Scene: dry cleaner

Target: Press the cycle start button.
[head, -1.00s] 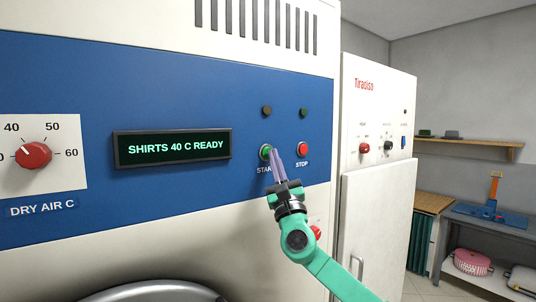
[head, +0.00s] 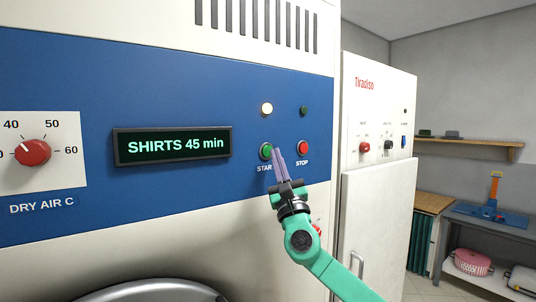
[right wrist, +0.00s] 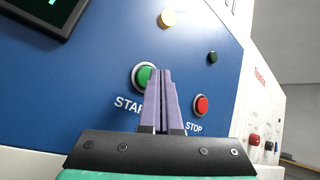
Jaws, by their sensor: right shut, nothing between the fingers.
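The green start button (head: 266,151) sits on the blue panel, above its START label. It also shows in the right wrist view (right wrist: 145,78), partly behind the fingers. My right gripper (head: 276,152) is shut and empty, its fingertips just right of the start button in the head view. Whether they touch the panel or button I cannot tell. The display (head: 172,146) reads "SHIRTS 45 min". The lamp (head: 267,109) above the start button glows bright. My left gripper is not in view.
The red stop button (head: 303,149) is close to the right of my fingertips, with a dark green lamp (head: 304,111) above it. A red dial (head: 33,153) is at the left. A white cabinet (head: 378,200) stands at the right, with a shelf and table beyond.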

